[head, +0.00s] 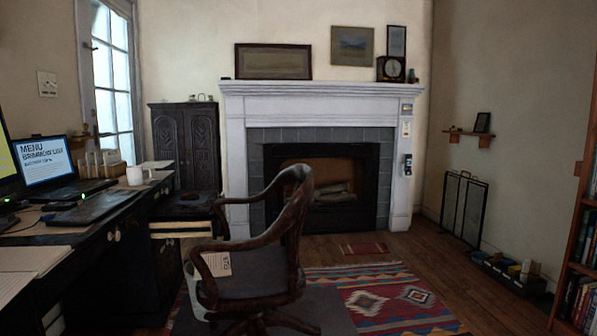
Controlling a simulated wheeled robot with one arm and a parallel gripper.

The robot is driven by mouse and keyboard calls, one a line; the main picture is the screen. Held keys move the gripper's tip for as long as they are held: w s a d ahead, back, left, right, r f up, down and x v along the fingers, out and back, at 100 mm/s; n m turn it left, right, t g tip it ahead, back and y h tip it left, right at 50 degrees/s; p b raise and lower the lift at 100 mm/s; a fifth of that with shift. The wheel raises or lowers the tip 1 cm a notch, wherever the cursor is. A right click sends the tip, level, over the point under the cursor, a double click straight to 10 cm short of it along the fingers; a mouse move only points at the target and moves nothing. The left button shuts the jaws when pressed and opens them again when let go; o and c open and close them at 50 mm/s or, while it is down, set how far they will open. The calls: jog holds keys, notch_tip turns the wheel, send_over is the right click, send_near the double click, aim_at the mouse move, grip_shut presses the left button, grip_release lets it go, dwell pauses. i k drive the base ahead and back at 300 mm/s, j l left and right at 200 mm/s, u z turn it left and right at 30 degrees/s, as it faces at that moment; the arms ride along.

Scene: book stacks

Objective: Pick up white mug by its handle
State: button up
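A small white mug (135,175) stands upright on the dark desk (92,222) at the left, near the desk's far end. It is to the right of the open laptop (50,170). Its handle seems to be on its right side, but it is small here and hard to make out. My gripper is not in view.
A wooden armchair on a swivel base (250,265) stands to the right of the desk. A dark flat device (95,208) lies on the desk in front of the mug. A patterned rug (390,300) covers open floor at the right; a bookshelf (580,230) stands at the right edge.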

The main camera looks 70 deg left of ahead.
aim_at(134, 174)
jog(key=u, duration=3.2)
jog(key=i+l+z, duration=0.6)
jog(key=z, duration=0.2)
jog(key=i+l+z, duration=0.1)
jog(key=i+z, duration=0.35)
jog(key=i+l+z, duration=0.35)
jog(key=i, duration=0.5)
jog(key=i+z, duration=0.4)
jog(key=i, duration=0.45)
jog(key=i+j+u, duration=0.15)
jog(key=i+u, duration=0.2)
jog(key=i, duration=0.2)
jog(key=i+u, duration=0.3)
jog(key=i, duration=0.25)
jog(key=i+l+u, duration=0.15)
jog(key=i+u, duration=0.2)
jog(key=i, duration=0.25)
jog(key=i+l+u, duration=0.3)
jog(key=i, duration=0.25)
jog(key=i+j+u, duration=0.15)
jog(key=u, duration=0.25)
jog(key=i+u, duration=0.65)
jog(key=u, duration=0.2)
jog(key=i+l+u, duration=0.2)
jog(key=u, duration=0.2)
jog(key=i, duration=0.1)
